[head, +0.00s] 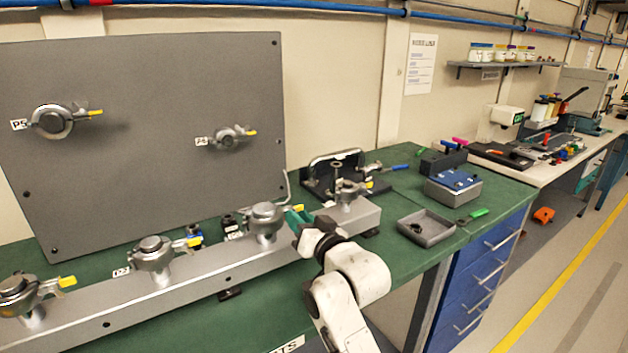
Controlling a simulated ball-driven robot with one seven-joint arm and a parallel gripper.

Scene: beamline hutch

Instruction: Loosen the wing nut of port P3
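A grey manifold bar (195,288) runs along the front of the green bench and carries three clamped ports, each with a yellow-tipped wing nut. The right-hand port (265,222) has a small white label beside it, too small to read surely; it may be P3. Its wing nut's yellow tip (298,208) shows right beside my gripper. My gripper (296,217) has green fingers and reaches in from the right against this port's side. Whether the fingers touch or enclose the wing nut cannot be told. The middle port (152,256) and left port (20,296) stand apart from it.
A grey upright panel (150,150) with ports P5 (50,122) and apparently P6 (228,139) stands behind the bar. Right of my arm are a clamp on a grey block (352,213), a grey tray (427,228) and a blue-topped box (453,186).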

